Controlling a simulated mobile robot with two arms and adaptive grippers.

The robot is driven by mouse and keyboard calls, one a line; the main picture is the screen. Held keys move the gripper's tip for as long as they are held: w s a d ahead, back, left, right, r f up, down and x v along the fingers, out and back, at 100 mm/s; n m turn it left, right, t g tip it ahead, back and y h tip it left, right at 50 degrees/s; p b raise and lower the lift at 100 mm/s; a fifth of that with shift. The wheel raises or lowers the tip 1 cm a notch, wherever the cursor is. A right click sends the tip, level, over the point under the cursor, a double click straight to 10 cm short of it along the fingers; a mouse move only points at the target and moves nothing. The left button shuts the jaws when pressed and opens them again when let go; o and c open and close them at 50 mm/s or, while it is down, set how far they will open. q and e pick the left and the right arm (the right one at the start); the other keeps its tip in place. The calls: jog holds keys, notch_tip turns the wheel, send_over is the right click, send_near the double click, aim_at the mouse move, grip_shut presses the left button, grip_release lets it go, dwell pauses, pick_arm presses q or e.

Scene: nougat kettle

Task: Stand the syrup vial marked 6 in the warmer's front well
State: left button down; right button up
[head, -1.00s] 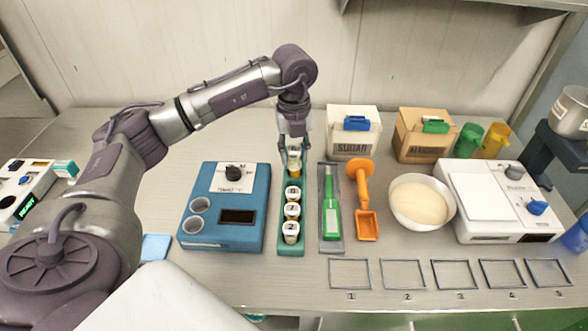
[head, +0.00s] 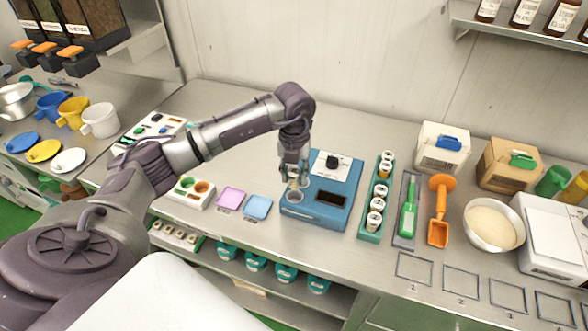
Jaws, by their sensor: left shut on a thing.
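The blue warmer (head: 343,222) stands mid-bench with two round wells at its left side, a front well (head: 295,197) and a back well (head: 305,182). My left gripper (head: 294,176) is above these wells, shut on a small syrup vial (head: 293,184). The vial looks upright; its mark is not readable, and I cannot tell whether its base is inside a well. The green vial rack (head: 368,237) stands right of the warmer with several white-capped vials, their marks too small to read surely. My right gripper is not in view.
A purple pad (head: 231,199) and a blue pad (head: 258,207) lie left of the warmer. A green tool on a grey tray (head: 407,215), an orange scoop (head: 439,215) and a dough bowl (head: 494,224) lie right of the rack. The bench's front edge is close to the warmer.

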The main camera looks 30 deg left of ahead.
aim_at(294, 188)
pick_arm(q)
jog(key=shift+w+f+b, duration=0.1)
jog(key=shift+f+b, duration=0.35)
jog(key=shift+f, duration=0.4)
notch_tip(294, 188, down, 3)
jog(key=shift+f+b, duration=0.15)
jog(key=shift+b, duration=1)
jog(key=shift+f, duration=0.3)
jog(key=shift+f+b, duration=0.55)
jog(key=shift+b, duration=0.1)
jog(key=c, duration=1.1)
grip_release()
jog(key=shift+o, duration=0.2)
jog(key=shift+r, duration=0.1)
